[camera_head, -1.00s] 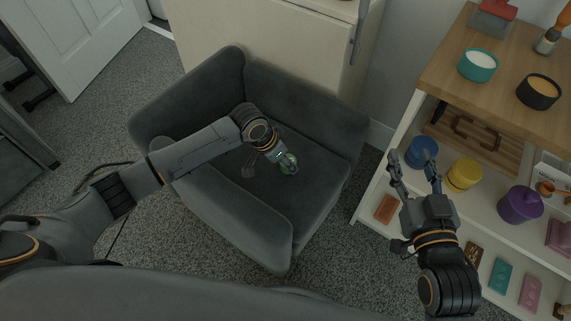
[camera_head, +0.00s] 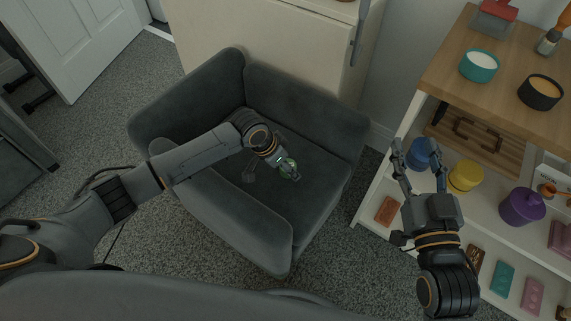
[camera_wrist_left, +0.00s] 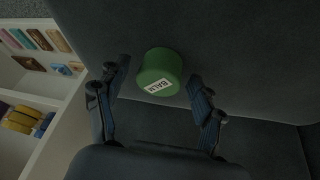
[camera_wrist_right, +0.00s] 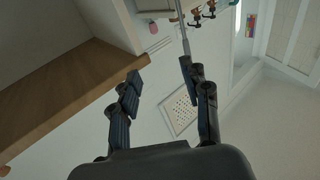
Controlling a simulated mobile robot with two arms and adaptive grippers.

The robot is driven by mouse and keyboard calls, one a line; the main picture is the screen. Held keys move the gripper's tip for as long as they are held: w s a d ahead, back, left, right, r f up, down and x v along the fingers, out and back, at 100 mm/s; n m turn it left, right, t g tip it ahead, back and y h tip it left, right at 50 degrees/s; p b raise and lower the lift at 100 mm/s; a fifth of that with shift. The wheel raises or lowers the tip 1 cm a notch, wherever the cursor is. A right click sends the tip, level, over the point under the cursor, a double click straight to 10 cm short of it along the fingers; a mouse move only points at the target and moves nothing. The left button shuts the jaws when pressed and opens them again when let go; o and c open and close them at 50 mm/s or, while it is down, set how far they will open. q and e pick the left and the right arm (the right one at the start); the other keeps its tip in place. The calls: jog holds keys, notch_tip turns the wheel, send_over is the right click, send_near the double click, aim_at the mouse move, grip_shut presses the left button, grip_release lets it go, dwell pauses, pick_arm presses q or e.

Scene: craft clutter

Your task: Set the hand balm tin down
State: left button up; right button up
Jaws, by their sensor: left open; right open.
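The hand balm tin (camera_wrist_left: 160,72) is a green round tin with a white label reading BALM. In the left wrist view it sits on the dark grey armchair (camera_wrist_left: 240,50), between and just beyond the open fingertips of my left gripper (camera_wrist_left: 158,88), with a gap on each side. In the head view the tin (camera_head: 288,168) shows small and partly hidden by my left gripper (camera_head: 280,162) over the chair seat. My right gripper (camera_head: 417,160) is open and empty, in front of the shelf unit; it also shows empty in the right wrist view (camera_wrist_right: 160,75).
The shelf unit (camera_head: 360,215) at right holds a blue pot (camera_head: 421,152), a yellow pot (camera_head: 465,176), a purple lidded pot (camera_head: 521,207) and several coloured bars. The chair's armrests and back surround the seat. Much of the seat around the tin is clear.

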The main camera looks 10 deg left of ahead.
pick_arm(q)
jog(key=shift+r, duration=0.1)
jog(key=shift+r, duration=0.15)
jog(key=p+v, duration=0.2)
jog(key=v, duration=0.3)
jog(key=shift+a+r, duration=0.1)
jog(key=shift+r, duration=0.1)
jog(key=p+v, duration=0.2)
jog(key=v, duration=0.4)
pick_arm(e)
jog(key=s+d+f+g+h, duration=0.1)
jog(key=s+d+f+g, duration=0.1)
jog(key=s+f+g, duration=0.3)
jog(key=s+d+f+g+h, duration=0.2)
jog(key=s+f+g, duration=0.4)
jog(key=f, duration=0.5)
jog(key=shift+d+m+g+h, duration=0.3)
jog(key=shift+d+g, duration=0.1)
jog(key=shift+d, duration=0.25)
pick_arm(q)
jog(key=shift+s+r, duration=0.15)
